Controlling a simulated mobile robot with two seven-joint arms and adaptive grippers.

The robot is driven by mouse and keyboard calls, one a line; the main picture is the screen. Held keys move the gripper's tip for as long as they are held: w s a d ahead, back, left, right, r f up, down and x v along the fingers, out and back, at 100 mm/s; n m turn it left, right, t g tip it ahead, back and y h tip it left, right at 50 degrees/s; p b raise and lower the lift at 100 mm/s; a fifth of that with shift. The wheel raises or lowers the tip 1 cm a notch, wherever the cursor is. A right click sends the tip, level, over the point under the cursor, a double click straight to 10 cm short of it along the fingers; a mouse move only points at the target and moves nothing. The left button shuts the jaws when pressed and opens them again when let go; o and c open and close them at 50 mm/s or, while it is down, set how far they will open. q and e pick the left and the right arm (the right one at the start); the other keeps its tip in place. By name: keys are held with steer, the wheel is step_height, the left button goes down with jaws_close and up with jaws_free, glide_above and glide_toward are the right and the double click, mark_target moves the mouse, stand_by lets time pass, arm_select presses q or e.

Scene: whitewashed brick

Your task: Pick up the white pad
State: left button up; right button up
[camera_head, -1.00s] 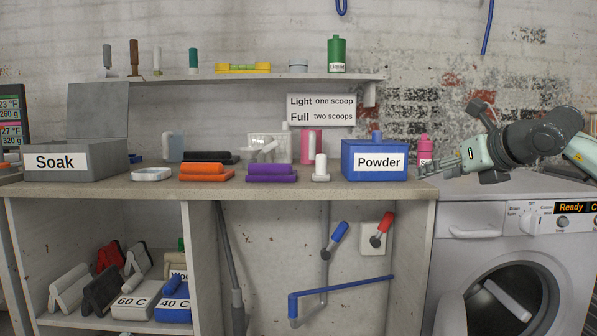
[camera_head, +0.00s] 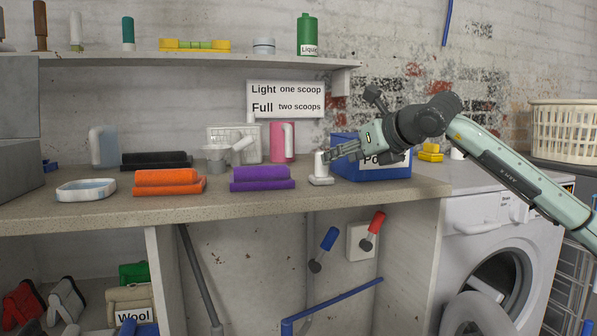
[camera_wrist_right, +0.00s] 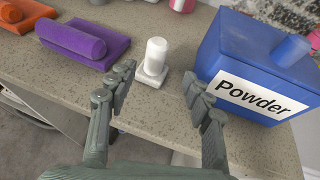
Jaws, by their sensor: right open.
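The white pad (camera_head: 320,179), a small flat base with an upright round white grip, stands on the countertop just left of the blue powder box. In the right wrist view the white pad (camera_wrist_right: 155,62) is upright, just ahead of the fingertips and roughly centred between them. My right gripper (camera_head: 333,157) is open and empty, reaching in from the right in front of the powder box. Its spread fingers (camera_wrist_right: 157,77) show clear counter on both sides of the pad. My left gripper is not in view.
The blue powder box (camera_head: 383,171) stands close on the right, near the right finger. The purple pad (camera_head: 262,184) and orange pad (camera_head: 168,189) lie to the left. A pink container (camera_head: 276,142) stands behind. The counter's front edge is close to the pad.

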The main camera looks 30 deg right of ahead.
mark_target(321, 167)
steer(key=shift+w+a, duration=0.1)
steer(key=shift+w, duration=0.15)
steer(key=shift+w+f, duration=0.1)
steer(key=shift+w, duration=0.25)
steer(key=x, duration=0.2)
steer(key=p+x, duration=0.1)
steer(key=x, duration=0.3)
steer(key=shift+w+a, duration=0.25)
steer(key=shift+w, duration=0.2)
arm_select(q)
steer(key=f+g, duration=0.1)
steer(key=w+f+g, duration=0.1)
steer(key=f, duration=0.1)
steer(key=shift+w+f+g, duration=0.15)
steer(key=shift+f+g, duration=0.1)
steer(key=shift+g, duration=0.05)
arm_select(e)
steer(key=shift+c, duration=0.6)
jaws_close()
